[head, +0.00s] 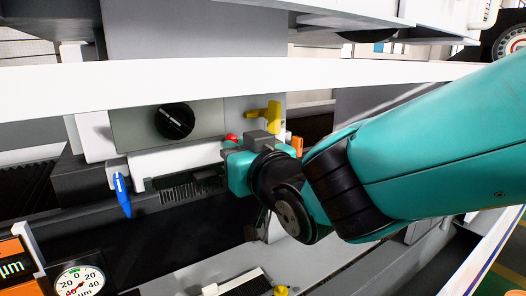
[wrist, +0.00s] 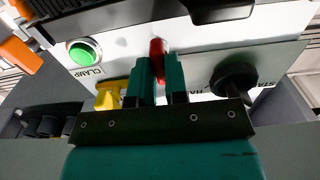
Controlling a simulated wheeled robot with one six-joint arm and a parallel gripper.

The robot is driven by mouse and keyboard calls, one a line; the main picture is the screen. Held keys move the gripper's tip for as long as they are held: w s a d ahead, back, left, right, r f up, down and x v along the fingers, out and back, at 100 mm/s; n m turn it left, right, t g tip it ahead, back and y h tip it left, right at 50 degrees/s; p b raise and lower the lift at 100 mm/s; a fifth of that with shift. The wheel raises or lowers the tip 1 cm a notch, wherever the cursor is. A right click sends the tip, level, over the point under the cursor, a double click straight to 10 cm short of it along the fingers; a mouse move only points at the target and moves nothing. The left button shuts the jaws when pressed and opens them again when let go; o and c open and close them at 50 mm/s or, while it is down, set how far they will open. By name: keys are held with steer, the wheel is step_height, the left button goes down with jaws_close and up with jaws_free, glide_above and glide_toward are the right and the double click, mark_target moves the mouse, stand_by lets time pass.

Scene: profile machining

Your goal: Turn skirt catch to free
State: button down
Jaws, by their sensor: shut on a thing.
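A small red lever, which I take to be the skirt catch (wrist: 157,47), stands between the teal fingers of my gripper (wrist: 159,72) in the wrist view. The fingers are shut on it, and their tips hide its lower part. In the head view only a bit of red (head: 231,137) shows above my gripper (head: 236,165), beside the light panel. The catch's pivot and any label of its own are hidden, so its exact angle cannot be told.
A yellow handle (head: 265,114), a black knob (head: 175,121) and an orange part (head: 297,146) are close to my gripper. A blue lever (head: 122,195) hangs at left. A green button (wrist: 84,50) marked CLAMP shows in the wrist view. A white rail (head: 130,87) crosses above.

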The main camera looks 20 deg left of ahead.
steer(key=shift+f, duration=0.15)
steer(key=shift+m+b, duration=2.2)
steer(key=shift+b, duration=0.3)
